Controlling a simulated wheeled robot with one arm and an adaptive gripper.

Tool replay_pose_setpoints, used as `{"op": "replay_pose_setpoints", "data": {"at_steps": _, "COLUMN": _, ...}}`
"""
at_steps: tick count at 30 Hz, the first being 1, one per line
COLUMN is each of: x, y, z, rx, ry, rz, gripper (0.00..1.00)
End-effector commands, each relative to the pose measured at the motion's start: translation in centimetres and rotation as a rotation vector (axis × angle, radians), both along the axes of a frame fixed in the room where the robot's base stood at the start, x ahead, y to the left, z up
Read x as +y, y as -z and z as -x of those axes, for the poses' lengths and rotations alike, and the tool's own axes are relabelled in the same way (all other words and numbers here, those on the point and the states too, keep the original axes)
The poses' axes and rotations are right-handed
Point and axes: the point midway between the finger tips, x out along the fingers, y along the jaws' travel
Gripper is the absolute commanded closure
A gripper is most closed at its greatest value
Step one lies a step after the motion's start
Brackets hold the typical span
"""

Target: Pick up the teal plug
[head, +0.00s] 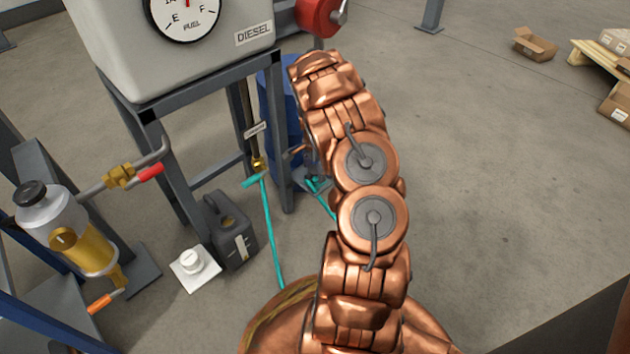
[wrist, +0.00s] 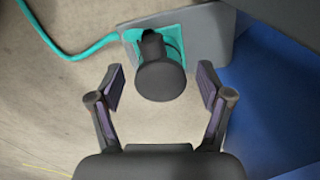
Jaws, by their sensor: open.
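The teal plug shows in the wrist view as a dark round body (wrist: 160,80) with a teal square part (wrist: 133,36) behind it, against a grey plate. A teal cable (wrist: 70,52) runs off to the upper left. My gripper (wrist: 160,86) is open and empty, with one finger on each side of the dark body in the picture and a gap on both sides. How far the fingers are from it in depth I cannot tell. In the head view a teal piece (head: 314,184) shows beside my arm, which hides the gripper and the rest of the plug.
A blue surface (wrist: 270,90) lies close on the right in the wrist view. In the head view, the diesel tank's frame (head: 181,190), a blue drum (head: 272,105), a dark jug (head: 231,232) and a teal line (head: 269,230) are left of my arm.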

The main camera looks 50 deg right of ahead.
Motion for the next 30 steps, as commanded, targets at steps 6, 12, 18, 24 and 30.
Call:
{"op": "replay_pose_setpoints", "data": {"at_steps": 6, "x": -0.01, "y": 0.06, "z": -0.04, "rx": -0.001, "ry": 0.000, "rz": 0.001, "gripper": 0.22}}
{"op": "replay_pose_setpoints", "data": {"at_steps": 12, "x": 0.00, "y": 0.07, "z": -0.03, "rx": -0.001, "ry": -0.001, "rz": 0.001, "gripper": 0.42}}
{"op": "replay_pose_setpoints", "data": {"at_steps": 18, "x": 0.00, "y": 0.07, "z": -0.04, "rx": -0.001, "ry": -0.001, "rz": 0.001, "gripper": 0.62}}
{"op": "replay_pose_setpoints", "data": {"at_steps": 24, "x": 0.02, "y": 0.08, "z": -0.02, "rx": 0.000, "ry": -0.001, "rz": 0.001, "gripper": 0.83}}
{"op": "replay_pose_setpoints", "data": {"at_steps": 30, "x": 0.01, "y": 0.08, "z": -0.03, "rx": 0.000, "ry": -0.001, "rz": 0.001, "gripper": 0.93}}
